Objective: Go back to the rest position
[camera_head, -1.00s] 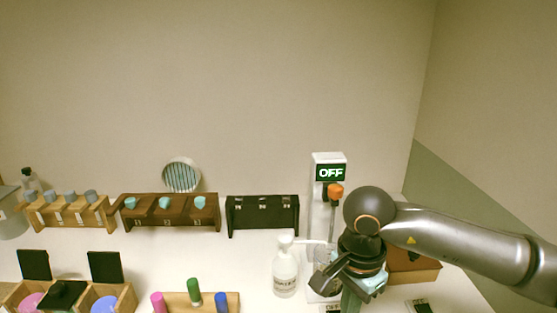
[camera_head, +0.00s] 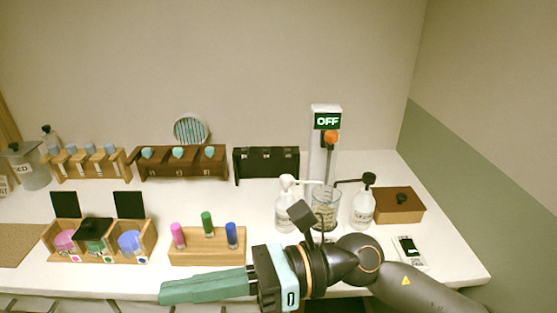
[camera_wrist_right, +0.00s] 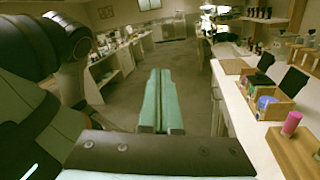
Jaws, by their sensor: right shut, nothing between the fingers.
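My right gripper (camera_head: 165,292) reaches in from the lower right in the head view. Its green fingers point left, in front of the table's front edge. In the right wrist view the fingers (camera_wrist_right: 157,100) lie side by side, shut, with nothing between them. The wrist view looks along the table's front, with the table on the right and open floor ahead. My left gripper is not in view.
The white table (camera_head: 450,255) holds a wooden block (camera_head: 190,258) with pink, green and blue bottles.

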